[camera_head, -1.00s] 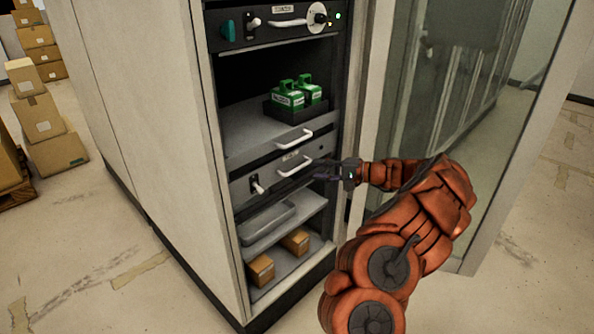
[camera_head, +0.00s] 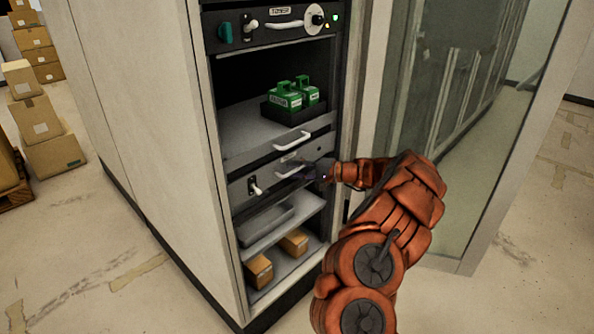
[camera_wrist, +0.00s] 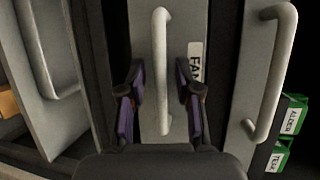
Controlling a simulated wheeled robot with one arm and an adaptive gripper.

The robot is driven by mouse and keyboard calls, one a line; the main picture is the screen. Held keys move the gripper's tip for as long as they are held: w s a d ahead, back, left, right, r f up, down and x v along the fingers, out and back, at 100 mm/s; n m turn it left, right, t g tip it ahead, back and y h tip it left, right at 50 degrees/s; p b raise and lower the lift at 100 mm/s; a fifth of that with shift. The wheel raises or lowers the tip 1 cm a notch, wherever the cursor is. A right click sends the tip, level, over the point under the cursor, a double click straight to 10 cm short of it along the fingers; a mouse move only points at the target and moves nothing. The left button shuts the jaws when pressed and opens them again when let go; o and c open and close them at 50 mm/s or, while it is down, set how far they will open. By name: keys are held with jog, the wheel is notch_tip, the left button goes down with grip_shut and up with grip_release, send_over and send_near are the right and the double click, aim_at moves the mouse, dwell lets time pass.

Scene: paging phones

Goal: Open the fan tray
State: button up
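The fan tray (camera_head: 280,177) is a grey drawer front in the rack, with a white bar handle (camera_head: 289,168) and a small dark-based switch or latch (camera_head: 255,187) on its left. In the wrist view its handle (camera_wrist: 162,60) runs up the middle, beside a partly hidden label (camera_wrist: 196,66) reading "FA…". My gripper (camera_head: 306,172) is at the handle. In the wrist view my gripper (camera_wrist: 161,103) is open, one finger on each side of the bar, with gaps showing. The drawer looks flush with the rack.
Above is a shelf (camera_head: 250,134) with its own handle (camera_head: 294,140) and green units (camera_head: 285,98). Below are a grey tray (camera_head: 266,225) and small brown boxes (camera_head: 259,270). The open glass door (camera_head: 480,150) stands right of my arm.

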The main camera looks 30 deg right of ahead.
grip_shut()
dwell(0.5)
